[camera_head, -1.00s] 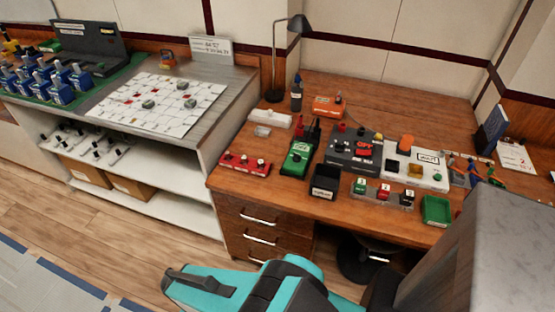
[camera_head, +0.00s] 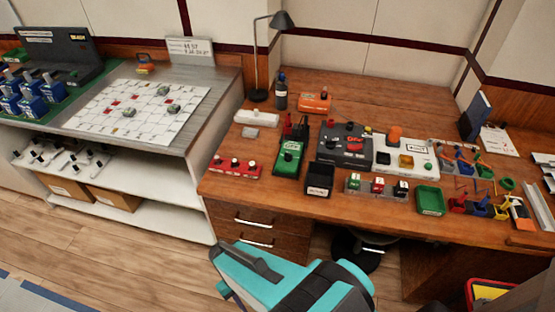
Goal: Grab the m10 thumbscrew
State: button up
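I cannot pick out the M10 thumbscrew for certain among the small parts on the wooden desk (camera_head: 340,85). The desk holds a red strip with several knobs (camera_head: 235,168), a black bin (camera_head: 319,180), a green tray (camera_head: 430,201) and a clear rack with three small labelled blocks (camera_head: 377,186). Any contents of the bin and tray are too small to tell. Part of my teal and black arm shows at the bottom middle, in front of the drawers and below the desk top. My gripper's fingers are not visible.
A grey bench (camera_head: 205,95) with a white marked board (camera_head: 140,112) and blue breakers (camera_head: 31,105) stands at left. Hooks with tools (camera_head: 480,206) are at the desk's right. A stool (camera_head: 370,258) sits under the desk. A red and yellow bin (camera_head: 490,291) is at lower right.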

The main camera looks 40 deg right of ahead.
aim_at(251, 165)
jog(key=z, duration=0.85)
jog(key=k, duration=1)
jog(key=i, duration=0.9)
